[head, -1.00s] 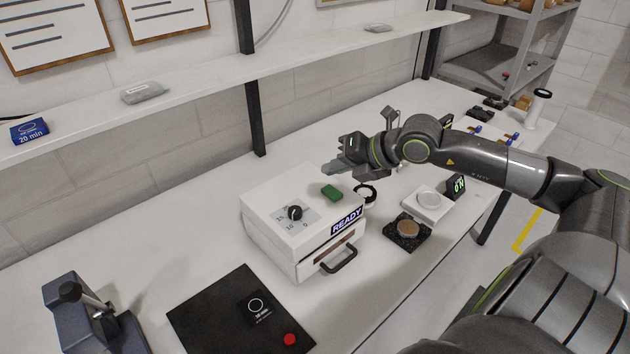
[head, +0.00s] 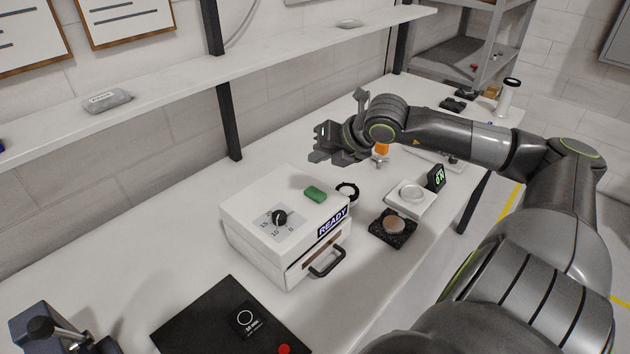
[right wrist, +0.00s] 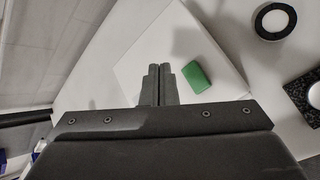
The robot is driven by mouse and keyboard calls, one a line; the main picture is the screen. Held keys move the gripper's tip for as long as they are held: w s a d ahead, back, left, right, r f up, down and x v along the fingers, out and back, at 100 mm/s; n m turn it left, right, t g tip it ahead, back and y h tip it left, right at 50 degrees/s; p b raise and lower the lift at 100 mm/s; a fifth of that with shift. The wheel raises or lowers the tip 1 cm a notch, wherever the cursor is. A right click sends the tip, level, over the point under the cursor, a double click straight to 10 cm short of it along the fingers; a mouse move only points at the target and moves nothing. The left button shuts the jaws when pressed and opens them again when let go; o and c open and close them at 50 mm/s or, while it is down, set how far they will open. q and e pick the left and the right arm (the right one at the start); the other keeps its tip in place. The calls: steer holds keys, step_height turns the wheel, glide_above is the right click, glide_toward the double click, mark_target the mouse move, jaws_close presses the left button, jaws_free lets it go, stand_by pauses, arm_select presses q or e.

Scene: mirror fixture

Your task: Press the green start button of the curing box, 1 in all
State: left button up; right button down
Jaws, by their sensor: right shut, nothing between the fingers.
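The curing box (head: 262,240) is a white box on the table with a dial (head: 279,217), a READY display (head: 332,222) and a front handle. Its green start button (head: 315,194) is a raised block on the top, near the back right corner. My right gripper (head: 320,157) is shut and empty, above and behind the green button in the head view, apart from it. In the right wrist view the closed fingertips (right wrist: 160,72) point over the white box top, and the green button (right wrist: 197,76) lies just right of them. My left gripper is not in view.
A black ring (head: 347,191) lies beside the box. A black block with a round disc (head: 393,228) and a white scale-like device (head: 410,199) stand to the right. A dark mat (head: 205,325) lies in front. A shelf (head: 190,79) runs along the wall.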

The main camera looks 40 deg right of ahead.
mark_target(319, 195)
step_height(319, 195, down, 6)
steer(key=b, duration=0.4)
steer(key=shift+f+b, duration=0.2)
steer(key=shift+b, duration=0.1)
steer(key=shift+f+b, duration=0.35)
stand_by(1.2)
steer(key=shift+f+b, duration=0.4)
steer(key=shift+b, duration=0.05)
steer(key=shift+f+b, duration=0.5)
steer(key=shift+f, duration=0.05)
stand_by(0.5)
steer(key=shift+r, duration=0.1)
steer(key=shift+r+p, duration=0.75)
steer(key=shift+r, duration=0.15)
